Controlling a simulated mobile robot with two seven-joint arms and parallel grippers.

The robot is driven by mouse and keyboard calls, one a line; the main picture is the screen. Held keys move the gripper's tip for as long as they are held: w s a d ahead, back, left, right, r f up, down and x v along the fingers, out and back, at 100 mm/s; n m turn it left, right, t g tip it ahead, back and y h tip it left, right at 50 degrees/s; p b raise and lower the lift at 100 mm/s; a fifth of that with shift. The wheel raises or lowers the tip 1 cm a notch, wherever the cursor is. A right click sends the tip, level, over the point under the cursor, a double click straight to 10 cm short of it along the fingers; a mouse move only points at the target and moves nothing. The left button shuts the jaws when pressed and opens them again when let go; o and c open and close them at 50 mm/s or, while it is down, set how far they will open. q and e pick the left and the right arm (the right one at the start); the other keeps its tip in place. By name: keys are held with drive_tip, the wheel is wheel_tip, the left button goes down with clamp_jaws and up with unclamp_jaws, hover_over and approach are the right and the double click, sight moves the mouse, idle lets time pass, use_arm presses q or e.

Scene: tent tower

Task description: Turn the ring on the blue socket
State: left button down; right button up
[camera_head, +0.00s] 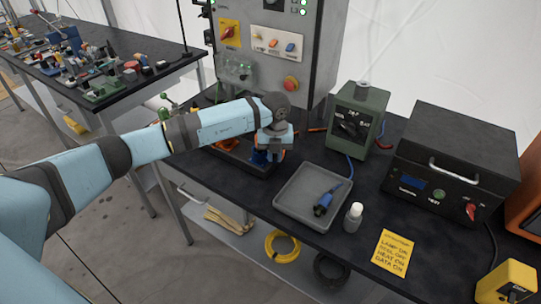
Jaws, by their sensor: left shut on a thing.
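The blue socket (260,158) stands at the right end of a dark tray (232,154) on the black bench, partly covered by my left gripper. My left gripper (272,150) comes down on it from above and is shut on the ring at its top. The ring itself is mostly hidden by the fingers, so its turn angle cannot be told. My right gripper is not in view.
A grey tray (290,206) with a blue connector (322,208) lies just right of the socket. A white-capped bottle (353,217), green box (355,120) and black unit (450,160) stand further right. A grey control panel (262,80) rises behind.

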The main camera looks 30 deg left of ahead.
use_arm(q)
drive_tip(key=shift+w+d+n, duration=0.1)
drive_tip(key=shift+w+n, duration=0.55)
drive_tip(key=shift+n, duration=0.55)
drive_tip(key=c, duration=1.1)
unclamp_jaws()
wheel_tip(320, 180, up, 14)
drive_tip(key=shift+b, duration=0.3)
